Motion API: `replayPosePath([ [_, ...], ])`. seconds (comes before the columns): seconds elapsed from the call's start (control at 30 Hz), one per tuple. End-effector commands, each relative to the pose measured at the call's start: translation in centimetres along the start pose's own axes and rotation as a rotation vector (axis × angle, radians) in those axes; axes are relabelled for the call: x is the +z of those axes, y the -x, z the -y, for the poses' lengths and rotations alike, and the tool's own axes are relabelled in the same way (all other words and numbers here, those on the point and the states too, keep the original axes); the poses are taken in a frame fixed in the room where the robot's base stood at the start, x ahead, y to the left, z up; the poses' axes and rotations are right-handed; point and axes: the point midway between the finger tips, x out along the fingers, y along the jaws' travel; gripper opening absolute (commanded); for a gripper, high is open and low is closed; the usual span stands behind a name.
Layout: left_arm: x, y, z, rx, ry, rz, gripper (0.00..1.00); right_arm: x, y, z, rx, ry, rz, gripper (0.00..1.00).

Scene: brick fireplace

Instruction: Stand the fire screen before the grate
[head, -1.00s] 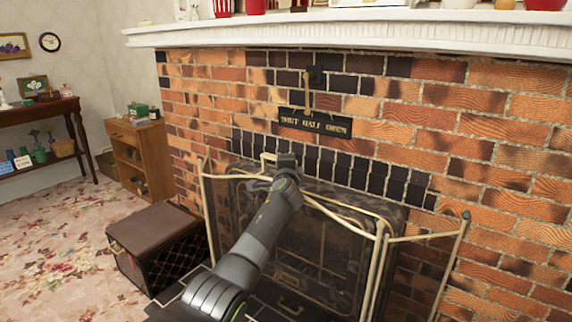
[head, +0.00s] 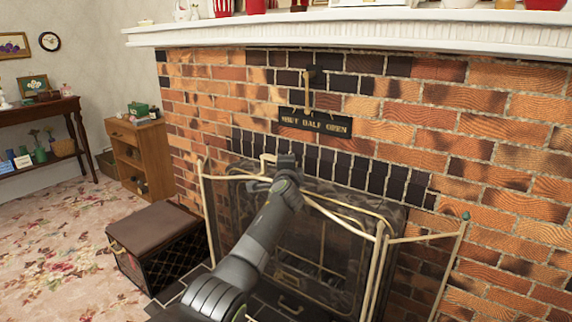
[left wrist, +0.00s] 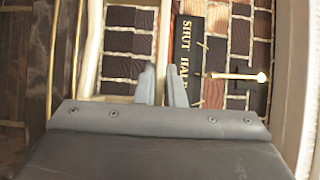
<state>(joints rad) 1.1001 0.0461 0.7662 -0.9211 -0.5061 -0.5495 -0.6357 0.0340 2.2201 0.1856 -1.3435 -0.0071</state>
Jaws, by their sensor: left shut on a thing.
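The fire screen (head: 379,270) has a thin cream-gold frame with angled side panels. It stands upright in front of the dark grate (head: 310,262) in the brick fireplace. I cannot see whether all its feet touch the hearth. My left gripper (head: 284,160) is at the top middle of the screen, shut on its top handle (head: 266,159). My arm hides part of the middle panel. In the left wrist view the fingertips (left wrist: 161,86) are close together beside a cream bar (left wrist: 93,50). My right gripper is out of view.
A brown-topped box (head: 153,232) stands left of the hearth. A black sign (head: 315,122) and a hook hang on the bricks above the screen. The white mantel (head: 350,30) juts out overhead. The flowered carpet (head: 55,235) at left is open.

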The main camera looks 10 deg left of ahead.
Motion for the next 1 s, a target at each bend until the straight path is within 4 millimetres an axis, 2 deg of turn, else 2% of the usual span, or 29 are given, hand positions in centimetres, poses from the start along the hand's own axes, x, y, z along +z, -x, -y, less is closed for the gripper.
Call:
replayPosePath([
  [0.03, -0.1, 0.0, 1.0, -0.017, -0.001, -0.004, 0.00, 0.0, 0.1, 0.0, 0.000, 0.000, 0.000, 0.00],
  [0.13, -0.1, 0.0, 1.0, -0.017, -0.001, -0.004, 0.00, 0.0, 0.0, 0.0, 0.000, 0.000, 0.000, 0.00],
  [0.17, -0.1, 0.0, 1.0, -0.017, -0.001, -0.004, 0.12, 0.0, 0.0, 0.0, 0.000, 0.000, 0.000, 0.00],
  [0.33, -0.1, 0.0, 0.8, -0.014, 0.000, -0.003, 0.34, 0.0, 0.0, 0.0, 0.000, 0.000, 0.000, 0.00],
  [0.5, -0.1, 0.0, 0.5, -0.008, 0.000, -0.002, 0.34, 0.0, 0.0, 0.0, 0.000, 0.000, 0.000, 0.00],
  [0.53, 0.0, 0.0, -0.5, 0.008, 0.002, 0.001, 0.38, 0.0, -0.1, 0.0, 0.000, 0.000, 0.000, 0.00],
  [0.6, 0.0, 0.0, -0.5, 0.008, 0.001, 0.001, 0.47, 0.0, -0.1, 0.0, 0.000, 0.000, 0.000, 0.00],
  [1.0, 0.0, 0.0, -0.1, 0.001, 0.000, 0.000, 0.49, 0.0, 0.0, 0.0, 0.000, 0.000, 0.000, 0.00],
])
